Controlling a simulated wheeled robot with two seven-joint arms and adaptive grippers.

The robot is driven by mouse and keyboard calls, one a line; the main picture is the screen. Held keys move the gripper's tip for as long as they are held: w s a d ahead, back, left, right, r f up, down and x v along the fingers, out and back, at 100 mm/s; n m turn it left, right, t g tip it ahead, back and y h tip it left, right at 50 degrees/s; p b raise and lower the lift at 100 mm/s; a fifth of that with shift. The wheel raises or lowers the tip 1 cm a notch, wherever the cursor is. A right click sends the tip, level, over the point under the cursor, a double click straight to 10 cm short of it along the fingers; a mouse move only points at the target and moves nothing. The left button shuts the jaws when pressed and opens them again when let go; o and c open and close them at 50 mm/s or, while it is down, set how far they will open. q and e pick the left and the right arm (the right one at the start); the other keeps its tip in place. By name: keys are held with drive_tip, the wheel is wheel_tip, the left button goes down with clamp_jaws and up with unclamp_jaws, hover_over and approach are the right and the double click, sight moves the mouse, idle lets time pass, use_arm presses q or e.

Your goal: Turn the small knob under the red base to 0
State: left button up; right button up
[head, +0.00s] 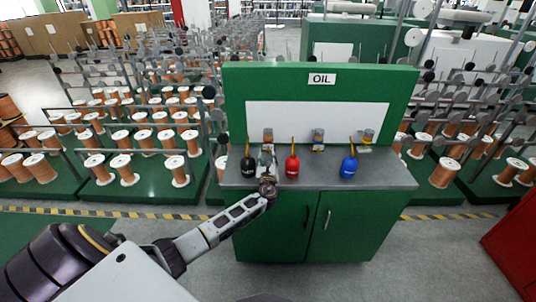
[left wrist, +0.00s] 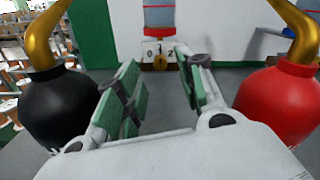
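In the left wrist view, a cylinder with a red base (left wrist: 160,30) stands at the top middle against the white panel. Which mark the knob points to is too small to tell. My left gripper (left wrist: 157,76) is open, its green-padded fingers on either side of the line to the knob, with nothing between them. In the head view my left gripper (head: 267,170) is over the counter's front, before the leftmost cylinder (head: 268,134). My right gripper is not in view.
A black oil can (head: 248,167) stands left of my left gripper and a red oil can (head: 292,167) right of it, both close. A blue oil can (head: 348,167) is farther right. They stand on the grey counter (head: 400,178) of the green OIL cabinet (head: 270,225).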

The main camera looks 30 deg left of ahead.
sight(268, 152)
use_arm(q)
drive_tip(key=shift+x, duration=2.3)
drive_tip(key=shift+c, duration=0.2)
drive_tip(key=shift+b, duration=0.3)
clamp_jaws()
